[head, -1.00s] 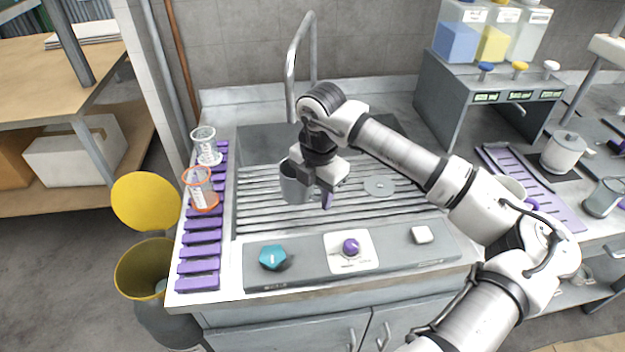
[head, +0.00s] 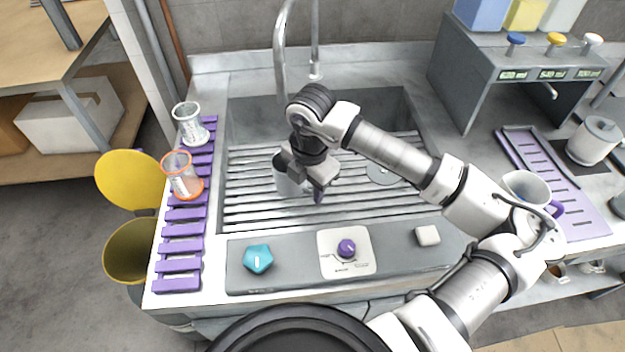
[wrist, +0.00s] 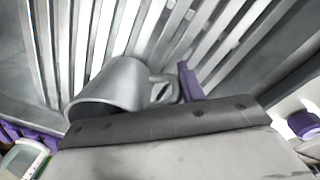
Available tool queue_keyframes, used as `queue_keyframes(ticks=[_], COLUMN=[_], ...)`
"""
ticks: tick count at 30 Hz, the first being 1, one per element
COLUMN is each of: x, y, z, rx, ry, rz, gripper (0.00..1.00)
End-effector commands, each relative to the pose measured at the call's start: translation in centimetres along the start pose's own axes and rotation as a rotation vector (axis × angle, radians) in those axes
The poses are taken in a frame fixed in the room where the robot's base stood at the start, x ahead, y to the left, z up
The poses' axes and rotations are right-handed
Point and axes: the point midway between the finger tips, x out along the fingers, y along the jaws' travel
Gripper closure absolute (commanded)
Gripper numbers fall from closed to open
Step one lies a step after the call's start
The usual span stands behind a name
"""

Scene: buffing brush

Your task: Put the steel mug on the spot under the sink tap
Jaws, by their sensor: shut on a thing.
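The steel mug (head: 290,184) hangs from my gripper (head: 314,186) over the slatted grate of the sink (head: 250,212), partly hidden by the gripper. In the wrist view the grey mug (wrist: 118,84) has its handle toward a purple fingertip of my gripper (wrist: 186,84), which is shut on it. I cannot tell whether the mug's base touches the slats. The tap (head: 281,52) rises behind the sink, its curved neck coming down just behind and left of my gripper. No separate marking under the tap is visible; my arm covers part of that area.
A purple rack (head: 182,240) with two beakers (head: 190,124) (head: 182,176) stands left of the sink. A front panel has a teal knob (head: 257,258) and a purple knob (head: 346,248). A white mug (head: 528,187) and a dispenser stand (head: 520,62) are to the right. Open slats lie left of my gripper.

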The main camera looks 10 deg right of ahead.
Motion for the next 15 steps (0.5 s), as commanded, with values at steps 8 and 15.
queue_keyframes(ticks=[8,15], x=[0.36,0.81], y=[-0.17,-0.17], z=[-0.34,-0.31], rx=[0.000,0.000], ry=[0.000,-0.001], rz=[0.001,0.001], gripper=[0.95,0.95])
